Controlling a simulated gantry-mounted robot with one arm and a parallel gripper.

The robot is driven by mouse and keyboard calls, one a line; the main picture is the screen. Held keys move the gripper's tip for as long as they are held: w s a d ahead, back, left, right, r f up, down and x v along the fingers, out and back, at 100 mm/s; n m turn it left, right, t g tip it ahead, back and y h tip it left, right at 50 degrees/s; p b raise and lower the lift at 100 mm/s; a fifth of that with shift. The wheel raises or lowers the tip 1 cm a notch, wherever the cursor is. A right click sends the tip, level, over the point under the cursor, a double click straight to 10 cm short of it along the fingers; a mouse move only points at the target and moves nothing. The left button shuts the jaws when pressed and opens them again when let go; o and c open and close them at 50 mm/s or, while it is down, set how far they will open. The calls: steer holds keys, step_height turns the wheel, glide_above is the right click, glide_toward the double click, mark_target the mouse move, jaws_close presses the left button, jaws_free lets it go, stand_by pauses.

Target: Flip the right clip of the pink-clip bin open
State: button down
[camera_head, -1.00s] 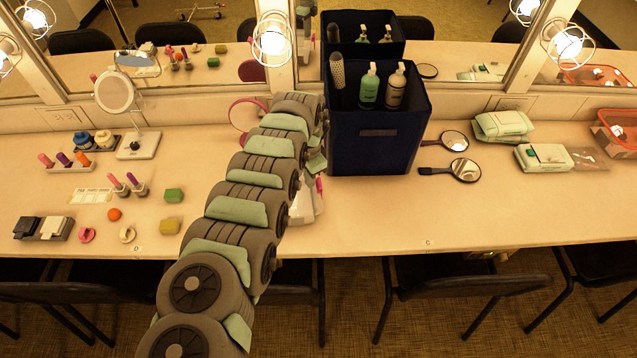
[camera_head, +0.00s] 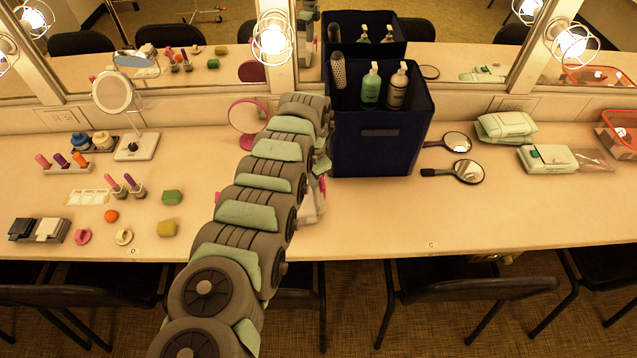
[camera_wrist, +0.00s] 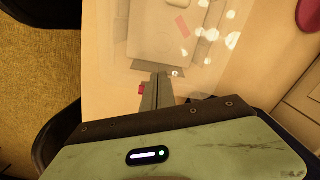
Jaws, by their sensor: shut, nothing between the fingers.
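The pink-clip bin (camera_head: 312,208) is a pale, see-through box on the counter, mostly hidden behind my arm in the head view. A pink clip (camera_head: 323,184) shows at its right side. In the wrist view the bin (camera_wrist: 108,62) fills the upper middle, with glare on its lid. A pinkish-red clip (camera_wrist: 142,89) shows just left of my fingers. My gripper (camera_wrist: 158,78) is shut and empty, with its fingertips close over the bin's edge. I cannot tell whether they touch it. In the head view my arm hides the fingers.
A navy caddy (camera_head: 375,150) with bottles stands just behind and right of the bin. A round pink mirror (camera_head: 247,117) stands behind my arm on the left. Hand mirrors (camera_head: 468,171) lie to the right. The front counter between the bin and wipes packs (camera_head: 548,159) is clear.

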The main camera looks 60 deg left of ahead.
mark_target(324, 183)
steer(key=shift+w+d+f+b, duration=0.45)
steer(key=shift+w+d+f, duration=0.1)
steer(key=shift+w, duration=0.1)
steer(key=shift+w+d+f+b, duration=0.4)
steer(key=shift+w+f+b, duration=0.1)
steer(key=shift+w, duration=0.15)
steer(key=shift+w+f, duration=0.1)
steer(key=shift+w+d+f+h+b, duration=0.2)
steer(key=shift+w+b, duration=0.2)
steer(key=shift+b, duration=0.7)
steer(key=shift+w+d+f+h+b, duration=0.15)
steer(key=shift+w+b, duration=0.25)
steer(key=shift+b, duration=0.65)
steer(key=shift+s+d+f, duration=0.25)
steer(key=shift+s+f, duration=0.1)
steer(key=shift+s, duration=0.3)
steer(key=shift+w+r+b, duration=0.35)
steer(key=shift+w+b, duration=0.2)
steer(key=shift+w, duration=0.1)
steer(key=shift+w+r+b, duration=0.35)
steer(key=shift+w+b, duration=0.2)
steer(key=shift+w, duration=0.2)
steer(key=shift+r, duration=0.2)
